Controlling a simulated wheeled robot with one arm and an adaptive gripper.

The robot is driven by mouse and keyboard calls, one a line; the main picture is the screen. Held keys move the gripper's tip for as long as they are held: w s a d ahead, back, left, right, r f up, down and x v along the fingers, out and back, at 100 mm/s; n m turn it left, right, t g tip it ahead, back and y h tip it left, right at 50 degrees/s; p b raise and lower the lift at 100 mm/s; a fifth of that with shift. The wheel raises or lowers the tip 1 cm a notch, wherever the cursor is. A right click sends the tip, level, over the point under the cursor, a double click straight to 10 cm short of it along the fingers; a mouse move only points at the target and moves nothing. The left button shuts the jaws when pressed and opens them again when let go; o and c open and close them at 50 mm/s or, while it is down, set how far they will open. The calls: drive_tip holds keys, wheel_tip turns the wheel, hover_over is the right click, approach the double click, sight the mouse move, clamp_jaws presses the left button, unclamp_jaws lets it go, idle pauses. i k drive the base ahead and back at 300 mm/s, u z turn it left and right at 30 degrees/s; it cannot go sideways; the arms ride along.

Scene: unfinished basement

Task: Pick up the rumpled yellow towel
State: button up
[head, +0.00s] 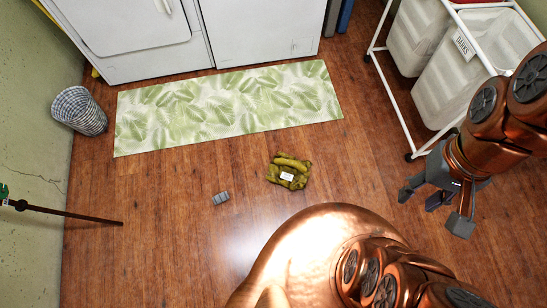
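The rumpled yellow towel (290,165) lies in a small heap on the wooden floor, just below the leaf-pattern mat. It looks olive-yellow and has a small white label on it. My gripper (431,208) is at the right, well apart from the towel. Its dark fingers are spread open with nothing between them.
A green-and-white leaf mat (228,103) lies before two white appliances (265,30). A small grey block (221,198) lies left of the towel. A checked basket (78,111) stands at the left wall. A white-framed laundry cart (437,130) stands at the right.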

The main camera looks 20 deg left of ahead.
sight(293, 173)
drive_tip(key=u, duration=1.5)
drive_tip(key=k, duration=0.6)
drive_tip(key=u, duration=0.65)
drive_tip(key=i, duration=1.05)
drive_tip(key=z, duration=1)
